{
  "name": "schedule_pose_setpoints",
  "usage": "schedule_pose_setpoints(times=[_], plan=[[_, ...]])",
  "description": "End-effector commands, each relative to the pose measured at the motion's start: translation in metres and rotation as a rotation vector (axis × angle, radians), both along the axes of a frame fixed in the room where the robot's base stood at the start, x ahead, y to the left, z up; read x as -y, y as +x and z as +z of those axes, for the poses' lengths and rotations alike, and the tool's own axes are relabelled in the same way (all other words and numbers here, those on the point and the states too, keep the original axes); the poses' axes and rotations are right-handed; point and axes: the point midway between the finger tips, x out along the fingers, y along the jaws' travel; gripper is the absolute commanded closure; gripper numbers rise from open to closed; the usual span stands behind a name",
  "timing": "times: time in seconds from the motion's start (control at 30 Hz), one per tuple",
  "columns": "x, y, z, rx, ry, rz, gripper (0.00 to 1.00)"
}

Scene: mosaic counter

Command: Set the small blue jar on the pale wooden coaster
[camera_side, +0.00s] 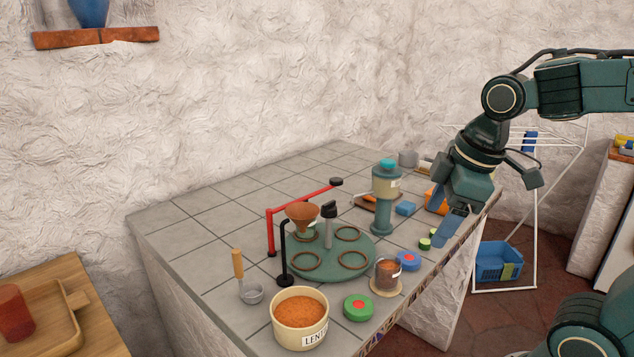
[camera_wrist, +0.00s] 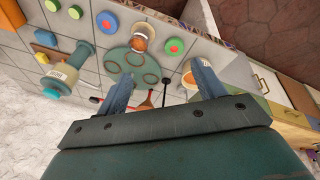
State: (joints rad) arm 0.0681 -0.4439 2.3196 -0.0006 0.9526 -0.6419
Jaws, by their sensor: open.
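A low, round blue jar-like piece with a red centre (camera_side: 408,261) stands on the counter near its front edge; it also shows in the wrist view (camera_wrist: 104,27). I cannot tell if it is a jar or a lid. A clear glass with brown contents (camera_side: 387,270) stands just left of it on a pale round base, which looks like the wooden coaster (camera_side: 376,291). My gripper (camera_side: 450,232) is open and empty above the counter's right edge, right of and apart from the blue piece.
A lentil tub (camera_side: 300,318), a green-and-red round piece (camera_side: 358,307) and a metal scoop (camera_side: 251,294) stand in front. A tall teal dispenser (camera_side: 383,212) and a blue block (camera_side: 405,208) stand behind. The counter's far left is clear.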

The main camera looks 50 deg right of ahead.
Motion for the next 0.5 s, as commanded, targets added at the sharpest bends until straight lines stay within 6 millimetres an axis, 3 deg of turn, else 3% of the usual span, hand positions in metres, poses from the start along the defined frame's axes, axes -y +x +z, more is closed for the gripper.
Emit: schedule_pose_setpoints(times=[0.2,0.5], plan=[[-0.010,-0.033,0.002,0.101,0.111,-0.269,0.31],[-0.016,-0.056,-0.002,0.176,0.231,-0.499,0.31]])
